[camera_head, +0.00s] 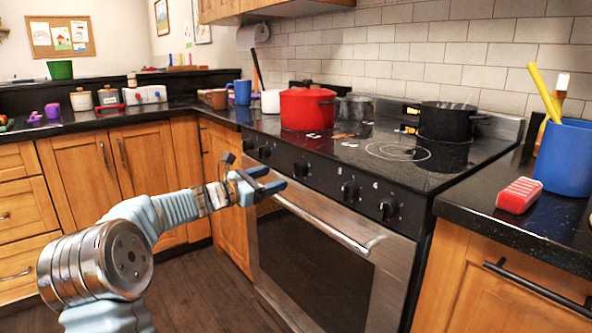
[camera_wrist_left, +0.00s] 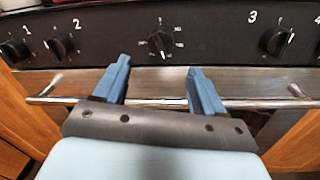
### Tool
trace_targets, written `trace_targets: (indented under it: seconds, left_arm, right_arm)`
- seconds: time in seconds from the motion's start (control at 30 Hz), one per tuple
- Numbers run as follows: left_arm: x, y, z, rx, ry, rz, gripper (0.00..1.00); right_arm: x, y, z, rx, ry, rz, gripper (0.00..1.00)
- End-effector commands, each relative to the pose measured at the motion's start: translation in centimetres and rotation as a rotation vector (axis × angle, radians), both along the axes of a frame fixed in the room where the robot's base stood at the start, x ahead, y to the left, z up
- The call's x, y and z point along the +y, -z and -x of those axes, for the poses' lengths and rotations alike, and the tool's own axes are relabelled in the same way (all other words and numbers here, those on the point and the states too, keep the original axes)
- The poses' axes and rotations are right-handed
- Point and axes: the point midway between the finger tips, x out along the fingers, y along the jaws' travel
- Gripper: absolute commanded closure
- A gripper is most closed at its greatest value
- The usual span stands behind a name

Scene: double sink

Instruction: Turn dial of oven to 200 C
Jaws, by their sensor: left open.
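The oven dial (camera_wrist_left: 160,43) is the black middle knob on the stove's front panel, with small marks around it. It also shows in the head view (camera_head: 300,169); its setting is too small to read. My left gripper (camera_head: 273,179) is open and empty in front of the panel, its blue fingers pointing at the dial. In the left wrist view, the fingertips (camera_wrist_left: 158,69) are apart, one to each side below the dial, and appear not to touch it. My right gripper is not in view.
Burner knobs 1, 2 (camera_wrist_left: 62,47) and 3 (camera_wrist_left: 274,40) flank the dial. The oven handle (camera_head: 325,226) runs below the panel. A red pot (camera_head: 307,108) and a black pot (camera_head: 445,122) stand on the cooktop. A blue cup (camera_head: 567,160) stands on the right counter.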

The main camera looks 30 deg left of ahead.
Motion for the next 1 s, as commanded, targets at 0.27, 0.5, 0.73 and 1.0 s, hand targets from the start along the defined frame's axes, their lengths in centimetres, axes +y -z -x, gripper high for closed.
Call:
trace_targets:
  seconds: [0.27, 0.5, 0.73, 1.0]
  left_arm:
    - [-2.1, -0.1, -5.8, 0.001, 0.003, 0.001, 0.3]
    - [-2.7, 0.0, -7.9, 0.001, 0.001, 0.001, 0.3]
    - [-2.8, 0.1, -8.1, 0.001, 0.001, 0.0, 0.3]
    - [-2.7, 0.1, -8.0, 0.001, 0.001, 0.0, 0.62]
  right_arm:
    - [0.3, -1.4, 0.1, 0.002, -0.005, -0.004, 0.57]
    - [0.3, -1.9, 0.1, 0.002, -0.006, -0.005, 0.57]
    - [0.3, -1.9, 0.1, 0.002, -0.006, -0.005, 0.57]
    - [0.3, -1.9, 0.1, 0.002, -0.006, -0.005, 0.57]
